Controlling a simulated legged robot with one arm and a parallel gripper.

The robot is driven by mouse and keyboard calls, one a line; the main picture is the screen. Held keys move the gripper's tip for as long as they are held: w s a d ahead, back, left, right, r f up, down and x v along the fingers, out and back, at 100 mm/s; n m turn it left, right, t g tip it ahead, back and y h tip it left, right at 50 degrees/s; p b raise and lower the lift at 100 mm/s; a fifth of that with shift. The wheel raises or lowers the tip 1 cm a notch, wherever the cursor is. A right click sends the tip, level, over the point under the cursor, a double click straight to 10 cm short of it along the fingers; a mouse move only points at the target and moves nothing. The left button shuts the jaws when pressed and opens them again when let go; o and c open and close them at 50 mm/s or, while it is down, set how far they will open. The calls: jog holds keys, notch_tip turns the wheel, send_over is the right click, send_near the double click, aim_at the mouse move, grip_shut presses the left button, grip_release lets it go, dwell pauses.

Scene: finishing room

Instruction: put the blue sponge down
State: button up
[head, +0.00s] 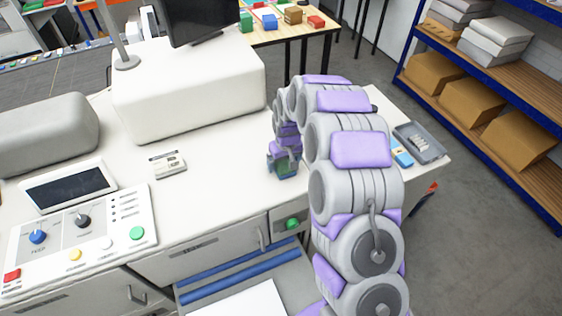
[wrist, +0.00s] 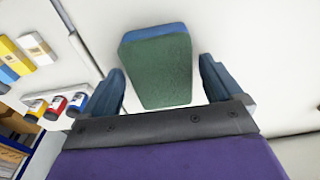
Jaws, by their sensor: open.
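The blue sponge (wrist: 157,66) has a large dark green face and blue edges. It lies between the two fingers of my gripper (wrist: 161,80) in the wrist view, with a gap on each side, against a white surface. In the head view my gripper (head: 283,172) is low at the white machine top, right of its middle, and the sponge shows there only as a small green and blue patch, partly hidden by the fingers. My gripper is open. Whether the sponge rests fully on the surface is hard to tell.
A control panel (head: 85,235) and a small labelled box (head: 168,165) stand to the left. A raised white housing (head: 190,92) is behind. A grey tray (head: 420,143) and a light blue block (head: 403,160) are at the right end. White surface between box and gripper is clear.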

aim_at(282, 164)
jog(key=shift+d+r, duration=0.15)
jog(key=shift+r, duration=0.25)
jog(key=r, duration=0.4)
jog(key=a+r, duration=0.1)
jog(key=r, duration=0.2)
jog(key=shift+s, duration=0.3)
jog(key=r, duration=0.1)
jog(key=d+r, duration=0.1)
jog(key=r, duration=0.2)
jog(key=shift+s+d+r+b, duration=0.15)
jog(key=shift+s+r+b, duration=0.1)
jog(key=shift+s+b, duration=0.15)
jog(key=s+d+r+m, duration=0.1)
jog(key=s+d+r, duration=0.15)
jog(key=s, duration=0.45)
jog(key=s+d+r+g, duration=0.1)
jog(key=s+d+r, duration=0.1)
jog(key=s+r, duration=0.35)
jog(key=s+d+r+m, duration=0.1)
jog(key=s+d+r, duration=0.15)
jog(key=s, duration=0.65)
jog(key=s+d+f+m+g, duration=0.1)
jog(key=s+d, duration=0.3)
jog(key=s, duration=1.6)
jog(key=shift+s+m+g+h, duration=0.3)
jog(key=shift+s+m+g, duration=0.1)
jog(key=shift+m, duration=0.4)
jog(key=shift+d+f, duration=0.1)
jog(key=shift+f, duration=0.1)
